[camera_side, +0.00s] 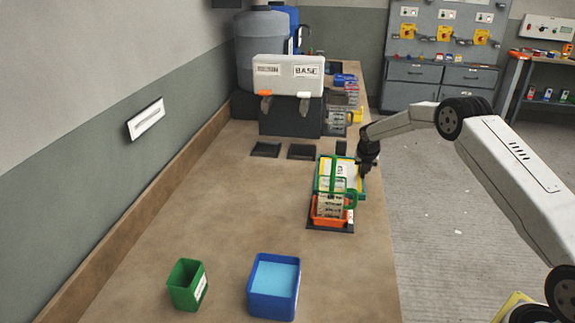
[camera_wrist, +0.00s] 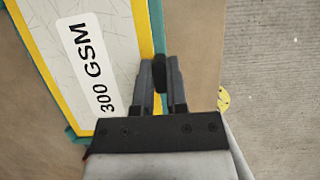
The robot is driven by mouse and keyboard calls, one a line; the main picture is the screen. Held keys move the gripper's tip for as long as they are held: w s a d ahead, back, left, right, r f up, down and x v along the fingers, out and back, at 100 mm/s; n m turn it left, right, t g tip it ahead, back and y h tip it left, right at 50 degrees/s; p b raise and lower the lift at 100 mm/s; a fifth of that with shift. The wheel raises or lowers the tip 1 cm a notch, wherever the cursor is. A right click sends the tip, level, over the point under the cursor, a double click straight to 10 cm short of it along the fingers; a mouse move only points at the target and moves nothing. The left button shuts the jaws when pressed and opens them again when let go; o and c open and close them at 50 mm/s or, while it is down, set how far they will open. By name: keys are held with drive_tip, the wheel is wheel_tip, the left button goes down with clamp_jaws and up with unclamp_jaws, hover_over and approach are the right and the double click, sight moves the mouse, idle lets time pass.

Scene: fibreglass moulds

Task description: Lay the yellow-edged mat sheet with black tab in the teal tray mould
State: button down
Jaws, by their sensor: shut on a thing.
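The yellow-edged mat sheet (camera_wrist: 125,50) is white with a "300 GSM" label and shows large in the wrist view. In the side view the sheet (camera_side: 350,170) lies over the teal tray mould (camera_side: 361,186), partly hidden behind a green-handled carrier. Teal edges of the mould (camera_wrist: 42,76) show just outside the yellow border in the wrist view. My gripper (camera_wrist: 162,75) is shut on the black tab (camera_wrist: 159,72) at the sheet's right edge. My gripper also shows in the side view (camera_side: 366,174). Whether the sheet touches the mould's floor cannot be told.
The green-handled carrier (camera_side: 322,186) stands in an orange tray (camera_side: 329,222) just in front of the mould. A blue bin (camera_side: 273,302) and a green bin (camera_side: 184,293) stand nearer. Dark pads (camera_side: 302,152) lie behind. The bench's left middle is clear.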

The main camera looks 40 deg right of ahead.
drive_tip(key=c, duration=0.6)
unclamp_jaws()
drive_tip(key=shift+r, duration=0.2)
drive_tip(key=v, duration=0.7)
drive_tip(key=shift+s+a+r, duration=0.1)
drive_tip(key=shift+r, duration=0.1)
drive_tip(key=shift+a, duration=0.1)
